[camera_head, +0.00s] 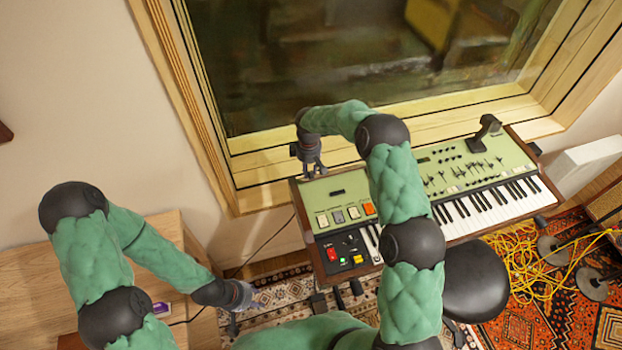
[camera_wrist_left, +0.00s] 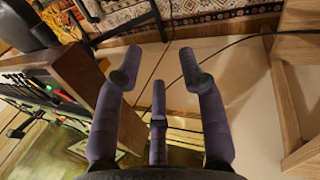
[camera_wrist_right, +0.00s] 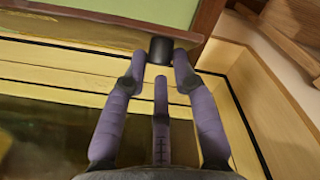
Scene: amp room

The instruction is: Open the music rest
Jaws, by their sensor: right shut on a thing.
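A green-topped keyboard (camera_head: 449,173) with wooden edges stands below the window. A black bracket (camera_head: 484,133) stands up at its back right edge. My right gripper (camera_head: 311,171) is at the keyboard's back left corner. In the right wrist view its fingertips (camera_wrist_right: 160,58) are closed on a dark rounded part (camera_wrist_right: 161,49) at the keyboard's edge. I cannot tell for sure whether this part belongs to the music rest; no raised panel shows. My left gripper (camera_head: 250,297) is low, left of the keyboard. It is open and empty in the left wrist view (camera_wrist_left: 160,68).
A window with a wooden frame (camera_head: 190,90) rises close behind the keyboard. A wooden desk (camera_head: 30,290) stands at the left. Yellow cables (camera_head: 530,262) and dark stand bases lie on the patterned rug (camera_head: 520,320) at the right.

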